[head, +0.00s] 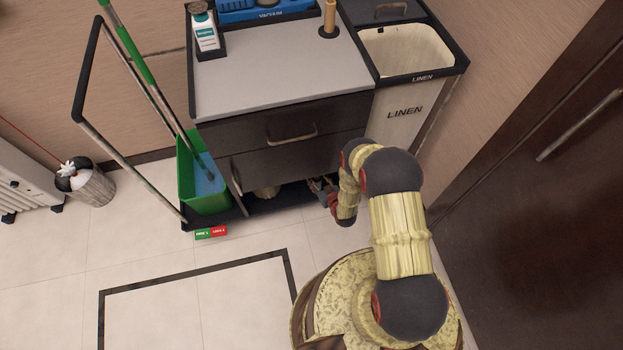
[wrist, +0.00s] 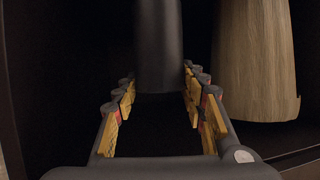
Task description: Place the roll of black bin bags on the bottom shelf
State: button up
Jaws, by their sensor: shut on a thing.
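The roll of black bin bags (wrist: 158,45) is a dark cylinder between the fingertips of my gripper (wrist: 160,88) in the wrist view. My gripper is shut on it. In the head view my gripper (head: 323,186) reaches into the low opening of the housekeeping cart, over the bottom shelf (head: 288,205). I cannot make out the roll in the head view. Whether the roll touches the shelf is too dark to tell.
A tan roll-shaped object (wrist: 262,60) stands close right of the black roll; a tan shape (head: 266,191) also shows on the shelf. Drawers (head: 290,133) sit above the opening. A green bucket (head: 202,180) is left, the linen bin (head: 405,105) right.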

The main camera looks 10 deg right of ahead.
jog(key=shift+w+a+f+b, duration=0.1)
jog(key=shift+w+f+b, duration=0.7)
jog(key=shift+f, duration=0.7)
jog(key=shift+w+d+f+b, duration=0.1)
jog(key=shift+w+f+b, duration=0.7)
jog(key=shift+f, duration=0.7)
jog(key=shift+w+a+f+b, duration=0.1)
jog(key=shift+w+f+b, duration=0.45)
jog(key=shift+w+f, duration=0.7)
jog(key=shift+s+f, duration=0.25)
jog(key=shift+s, duration=0.05)
jog(key=shift+f, duration=0.15)
jog(key=o, duration=1.2)
jog(key=shift+o, duration=0.4)
